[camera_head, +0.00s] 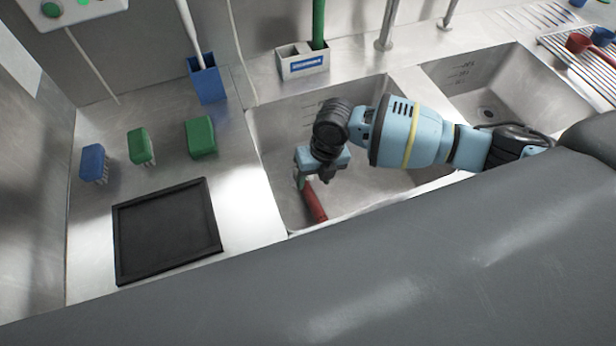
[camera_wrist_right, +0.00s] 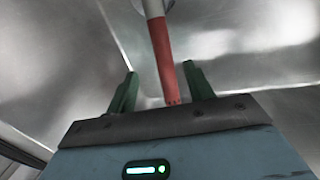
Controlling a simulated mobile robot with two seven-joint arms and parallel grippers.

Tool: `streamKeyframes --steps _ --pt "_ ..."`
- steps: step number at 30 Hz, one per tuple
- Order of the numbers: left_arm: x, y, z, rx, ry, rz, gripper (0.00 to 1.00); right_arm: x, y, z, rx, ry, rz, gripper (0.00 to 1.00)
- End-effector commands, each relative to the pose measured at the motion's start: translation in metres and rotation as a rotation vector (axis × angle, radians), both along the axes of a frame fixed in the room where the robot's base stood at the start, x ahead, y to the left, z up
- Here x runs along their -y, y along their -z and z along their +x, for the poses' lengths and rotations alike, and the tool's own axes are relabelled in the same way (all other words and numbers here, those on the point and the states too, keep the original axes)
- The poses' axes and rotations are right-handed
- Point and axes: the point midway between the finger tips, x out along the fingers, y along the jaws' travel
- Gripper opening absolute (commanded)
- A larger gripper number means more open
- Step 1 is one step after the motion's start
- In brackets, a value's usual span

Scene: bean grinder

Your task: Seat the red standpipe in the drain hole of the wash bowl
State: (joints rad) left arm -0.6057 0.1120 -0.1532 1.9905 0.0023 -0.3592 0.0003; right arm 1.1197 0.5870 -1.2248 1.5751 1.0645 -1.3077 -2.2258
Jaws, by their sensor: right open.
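The red standpipe (camera_head: 315,203) is in the left sink bowl (camera_head: 275,135), close to its front edge. In the right wrist view the standpipe (camera_wrist_right: 163,60) runs up between the fingers, with a pale section at its far end by a round light shape at the top edge. I cannot tell whether that end sits in a hole. My right gripper (camera_head: 300,182) is over the left bowl, beside the pipe. In the wrist view its green fingers (camera_wrist_right: 160,88) are open, one on each side of the pipe with gaps. My left gripper is not in view.
The right sink bowl (camera_head: 450,85) has a dark round drain (camera_head: 487,113). Left of the bowls are a black tray (camera_head: 165,232), a blue brush (camera_head: 93,162) and green brushes (camera_head: 200,137). A blue holder (camera_head: 206,80) and a white caddy (camera_head: 302,63) stand behind.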

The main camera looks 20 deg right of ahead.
Motion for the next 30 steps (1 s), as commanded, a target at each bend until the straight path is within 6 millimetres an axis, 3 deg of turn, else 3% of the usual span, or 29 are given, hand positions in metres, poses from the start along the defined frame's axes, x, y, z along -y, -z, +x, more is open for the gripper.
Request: streamKeyframes --steps 11,18,25,30 --pt "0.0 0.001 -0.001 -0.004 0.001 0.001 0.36 -0.001 0.002 0.0 0.0 0.001 0.001 0.52" --pt "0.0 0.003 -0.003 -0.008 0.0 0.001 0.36 -0.005 0.023 0.0 -0.002 0.001 0.0 0.52" --pt "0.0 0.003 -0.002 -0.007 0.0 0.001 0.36 -0.007 0.03 0.001 0.0 0.0 0.0 0.52" --pt "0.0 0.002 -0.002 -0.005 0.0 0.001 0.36 -0.012 0.051 0.003 -0.001 0.001 0.0 0.52"
